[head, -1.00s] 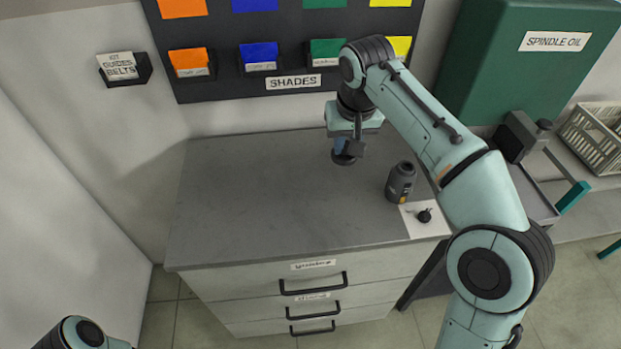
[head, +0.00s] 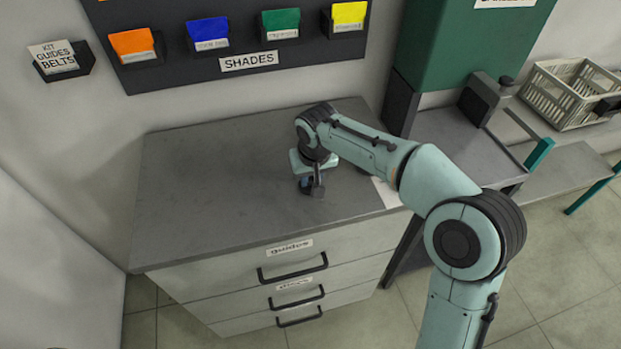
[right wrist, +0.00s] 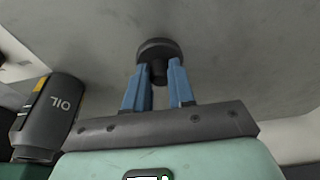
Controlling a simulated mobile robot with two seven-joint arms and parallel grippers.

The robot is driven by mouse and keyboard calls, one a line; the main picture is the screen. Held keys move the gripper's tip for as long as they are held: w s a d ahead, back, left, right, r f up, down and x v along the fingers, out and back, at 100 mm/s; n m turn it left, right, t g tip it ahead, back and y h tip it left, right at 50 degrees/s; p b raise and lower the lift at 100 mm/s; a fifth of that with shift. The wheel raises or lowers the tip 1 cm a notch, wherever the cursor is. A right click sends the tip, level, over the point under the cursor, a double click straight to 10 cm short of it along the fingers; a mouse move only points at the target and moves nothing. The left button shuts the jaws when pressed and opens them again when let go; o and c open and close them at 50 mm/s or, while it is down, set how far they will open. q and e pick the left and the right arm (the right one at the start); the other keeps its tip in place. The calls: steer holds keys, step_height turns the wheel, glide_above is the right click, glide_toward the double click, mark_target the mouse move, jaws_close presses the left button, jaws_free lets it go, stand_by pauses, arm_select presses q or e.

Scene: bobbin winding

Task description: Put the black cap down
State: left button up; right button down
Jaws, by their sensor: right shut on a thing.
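The black cap (right wrist: 160,47) is a dark round disc with a narrower stem. My right gripper (right wrist: 159,75) is shut on that stem with its two blue fingers, and the disc points away from the gripper. In the head view my right gripper (head: 310,186) is over the grey worktop (head: 210,190), right of its middle, and the cap shows only as a small dark shape. I cannot tell whether the cap touches the worktop. My left gripper is not in view.
A dark grey oil bottle (right wrist: 48,118) stands left of the gripper in the wrist view; my arm hides it in the head view. A white paper (head: 386,193) is partly hidden by my arm. The worktop's left half is clear. A shades board (head: 245,62) hangs behind.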

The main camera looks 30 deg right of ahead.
steer(key=shift+f, duration=0.25)
steer(key=shift+f, duration=0.15)
steer(key=c, duration=1)
jaws_free()
steer(key=shift+o, duration=0.2)
steer(key=shift+r, duration=0.3)
steer(key=p+v, duration=0.1)
steer(key=v, duration=1)
steer(key=shift+s+r+p, duration=0.15)
steer(key=shift+r+p, duration=0.2)
steer(key=shift+p, duration=0.05)
